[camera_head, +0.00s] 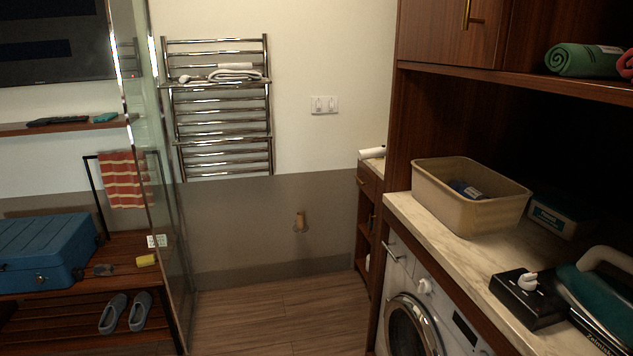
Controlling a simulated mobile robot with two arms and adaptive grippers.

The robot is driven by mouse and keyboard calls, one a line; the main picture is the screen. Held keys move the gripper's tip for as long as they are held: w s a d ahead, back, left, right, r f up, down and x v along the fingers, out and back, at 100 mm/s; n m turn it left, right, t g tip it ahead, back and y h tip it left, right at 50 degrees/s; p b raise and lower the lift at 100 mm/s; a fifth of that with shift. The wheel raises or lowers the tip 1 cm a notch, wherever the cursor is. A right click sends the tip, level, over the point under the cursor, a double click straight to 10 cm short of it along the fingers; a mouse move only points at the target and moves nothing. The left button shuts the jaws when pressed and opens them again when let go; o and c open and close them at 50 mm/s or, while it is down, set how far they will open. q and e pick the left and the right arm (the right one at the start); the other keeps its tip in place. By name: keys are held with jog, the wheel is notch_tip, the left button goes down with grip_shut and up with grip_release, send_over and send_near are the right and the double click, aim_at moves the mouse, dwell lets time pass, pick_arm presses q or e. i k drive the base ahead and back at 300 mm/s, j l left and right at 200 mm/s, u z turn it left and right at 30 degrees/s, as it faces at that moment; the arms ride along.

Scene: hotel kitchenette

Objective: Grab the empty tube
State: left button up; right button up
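A small tan-brown upright piece (300,221) is on the grey lower part of the back wall; it looks like a cardboard tube on a holder, but it is too small to be sure. Neither of my grippers shows in the head view.
A beige bin (470,197) with a dark blue item inside stands on the marble counter (425,217), above a washing machine (415,325). A black box (527,298) and an iron (600,285) sit nearer. A glass panel (160,180) stands left. The middle floor is clear.

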aim_at(300, 221)
jog(key=i+j, duration=0.25)
jog(key=i, duration=0.2)
jog(key=i+j, duration=0.25)
jog(key=i, duration=0.25)
jog(key=i+j, duration=0.25)
jog(key=i, duration=0.2)
jog(key=i+j, duration=0.65)
jog(key=i+z, duration=0.05)
